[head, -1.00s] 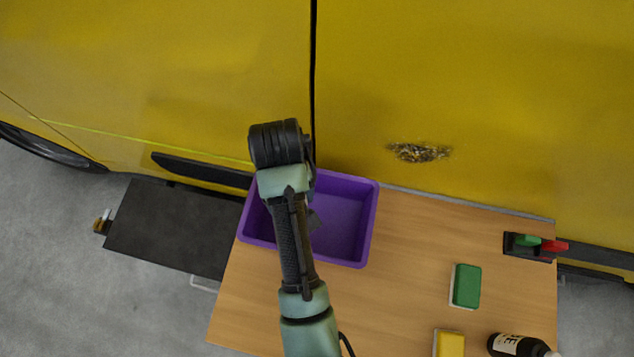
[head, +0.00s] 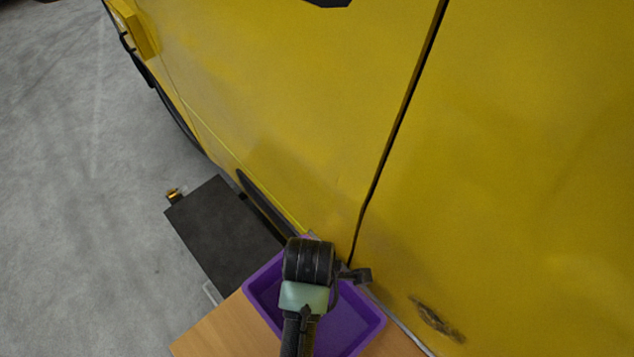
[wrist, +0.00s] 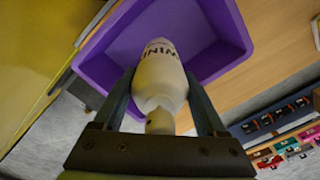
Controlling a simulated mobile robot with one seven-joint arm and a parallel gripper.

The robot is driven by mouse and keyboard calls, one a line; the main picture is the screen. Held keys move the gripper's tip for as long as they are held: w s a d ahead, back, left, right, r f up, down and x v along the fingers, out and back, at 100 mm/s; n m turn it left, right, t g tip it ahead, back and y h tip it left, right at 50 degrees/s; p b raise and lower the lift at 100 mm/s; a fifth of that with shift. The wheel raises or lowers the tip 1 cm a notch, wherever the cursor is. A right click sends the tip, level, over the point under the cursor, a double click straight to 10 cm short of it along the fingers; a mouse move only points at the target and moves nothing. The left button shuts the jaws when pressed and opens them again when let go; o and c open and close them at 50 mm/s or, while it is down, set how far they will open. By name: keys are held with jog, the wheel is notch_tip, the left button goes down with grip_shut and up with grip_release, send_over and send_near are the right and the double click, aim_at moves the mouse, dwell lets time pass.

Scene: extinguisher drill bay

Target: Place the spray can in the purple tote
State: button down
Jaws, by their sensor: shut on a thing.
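The spray can (wrist: 162,75) is pale cream with dark lettering and a narrower end towards me. In the wrist view it is between the two fingers of my gripper (wrist: 160,92), which is shut on it. The purple tote (wrist: 228,30) is behind and around the can in that view, so the can is held over the tote's opening; its height above the floor of the tote is hard to tell. In the head view the tote (head: 262,287) is at the bottom middle, partly covered by my arm. The can is hidden there.
The tote stands on a wooden table (head: 212,335), close against a yellow vehicle (head: 290,100). A black platform (head: 225,235) lies left of the table. A rack of coloured items (wrist: 280,130) shows at lower right in the wrist view.

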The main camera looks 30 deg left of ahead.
jog(key=shift+f+p, duration=0.4)
jog(key=shift+f, duration=3.05)
grip_release()
jog(key=shift+f, duration=0.1)
notch_tip(320, 180, up, 12)
jog(key=shift+r+b, duration=0.15)
jog(key=shift+b, duration=0.35)
jog(key=shift+s, duration=0.1)
